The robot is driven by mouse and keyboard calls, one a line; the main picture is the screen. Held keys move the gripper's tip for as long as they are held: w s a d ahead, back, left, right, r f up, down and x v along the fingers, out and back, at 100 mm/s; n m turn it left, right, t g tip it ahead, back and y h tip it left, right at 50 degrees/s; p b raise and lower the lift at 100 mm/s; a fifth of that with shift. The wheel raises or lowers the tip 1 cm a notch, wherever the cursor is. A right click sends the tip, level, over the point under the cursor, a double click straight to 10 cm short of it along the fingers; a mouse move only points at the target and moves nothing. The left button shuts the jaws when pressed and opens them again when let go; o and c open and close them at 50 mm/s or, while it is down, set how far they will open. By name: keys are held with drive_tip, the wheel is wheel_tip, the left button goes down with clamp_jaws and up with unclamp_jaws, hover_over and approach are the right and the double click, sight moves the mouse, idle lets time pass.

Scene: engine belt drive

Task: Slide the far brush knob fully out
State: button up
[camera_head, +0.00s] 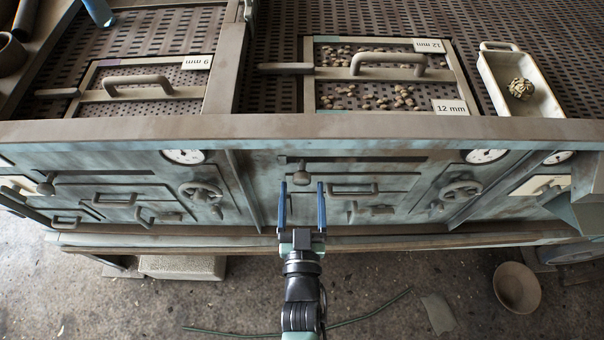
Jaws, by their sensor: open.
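I cannot tell from the picture which one counts as far. My gripper (301,186) is open and empty, with two blue fingers pointing at the panel. No contact is visible.
The panel (240,190) carries handles, handwheels and gauges (486,156). A ledge (300,128) runs above it. On top are framed screens with handles (388,62) and a pale tray (521,82). A bowl (517,287) and a block (183,267) are on the floor below.

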sight(302, 179)
drive_tip(key=shift+w, duration=1.85)
clamp_jaws()
